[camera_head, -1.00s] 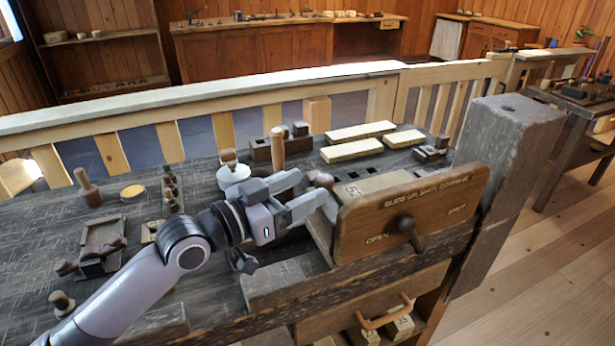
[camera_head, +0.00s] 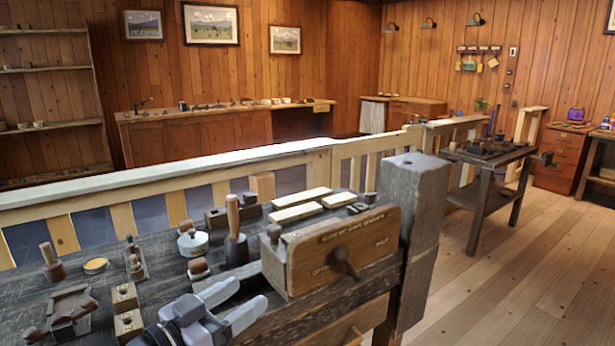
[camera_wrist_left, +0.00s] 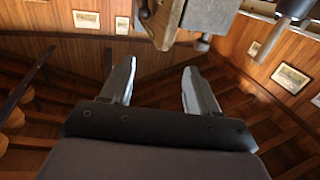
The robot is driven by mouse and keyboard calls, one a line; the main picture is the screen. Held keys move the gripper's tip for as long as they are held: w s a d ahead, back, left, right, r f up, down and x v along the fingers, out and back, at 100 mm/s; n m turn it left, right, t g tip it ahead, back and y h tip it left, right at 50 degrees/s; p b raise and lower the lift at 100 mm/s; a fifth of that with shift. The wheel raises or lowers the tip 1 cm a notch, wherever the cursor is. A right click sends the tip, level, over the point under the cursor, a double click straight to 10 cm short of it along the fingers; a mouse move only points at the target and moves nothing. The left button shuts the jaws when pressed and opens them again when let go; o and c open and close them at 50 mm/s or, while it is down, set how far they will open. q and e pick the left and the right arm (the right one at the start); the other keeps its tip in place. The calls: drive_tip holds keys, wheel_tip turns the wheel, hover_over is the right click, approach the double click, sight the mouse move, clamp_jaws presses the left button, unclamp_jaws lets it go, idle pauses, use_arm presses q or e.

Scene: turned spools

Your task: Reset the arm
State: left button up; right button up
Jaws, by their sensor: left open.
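My left gripper (camera_head: 248,292) is low in the head view, in front of the workbench's near side. Its two pale fingers are spread and nothing shows between them. In the left wrist view the same gripper (camera_wrist_left: 160,68) also has its fingers apart and empty. The wooden box front (camera_head: 340,245) with lettering and a dark lever (camera_head: 346,264) is to the right of the fingers, apart from them in the picture. My left forearm is mostly cut off by the bottom edge. My right gripper is not in view.
The dark workbench (camera_head: 180,285) carries a peg-shaped tool (camera_head: 236,232), a white round pot (camera_head: 193,241), pale wooden bars (camera_head: 297,212) and small blocks (camera_head: 125,297). A thick post (camera_head: 413,195) stands at its right end. A wooden rail (camera_head: 150,178) runs behind. Open floor (camera_head: 500,285) lies right.

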use_arm(q)
drive_tip(key=s+a+f+n+g+y, duration=0.1)
drive_tip(key=s+a+f+y, duration=0.2)
drive_tip(key=s+f, duration=0.4)
drive_tip(key=s+a+f+n+g+y+p, duration=0.1)
drive_tip(key=s+f, duration=0.5)
drive_tip(key=f, duration=0.6)
drive_tip(key=s+a+f+n+g+y, duration=0.1)
drive_tip(key=s+a+f+n+y, duration=0.2)
drive_tip(key=f, duration=0.7)
drive_tip(key=s+a+y, duration=0.2)
drive_tip(key=s, duration=0.2)
drive_tip(key=shift+s, duration=0.35)
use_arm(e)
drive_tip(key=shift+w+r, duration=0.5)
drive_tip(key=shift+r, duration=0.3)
use_arm(q)
drive_tip(key=shift+a+r, duration=0.1)
